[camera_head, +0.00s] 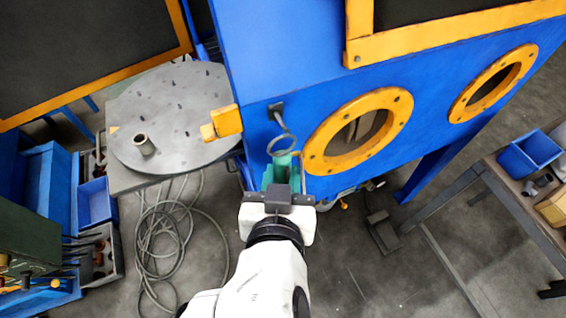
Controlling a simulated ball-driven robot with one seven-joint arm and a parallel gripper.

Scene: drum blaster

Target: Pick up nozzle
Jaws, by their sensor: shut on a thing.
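My gripper (282,172) is at the lower middle of the head view, in front of the blue cabinet's left corner and just below a metal ring holder (281,144). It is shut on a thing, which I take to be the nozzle. Teal-green parts show at the gripper's tip, and the held thing's shape cannot be made out clearly. Whether it touches the ring cannot be told. A short beige-grey hollow cylinder (144,145) stands apart on the round grey turntable (190,105) at the left.
The blue cabinet (290,60) has two orange-rimmed arm ports (358,131). A yellow block (222,122) sits at the turntable's edge. A coiled grey hose (160,235) lies on the floor. A foot pedal (383,232) is at the right. A workbench (520,195) with a blue bin (528,152) stands far right.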

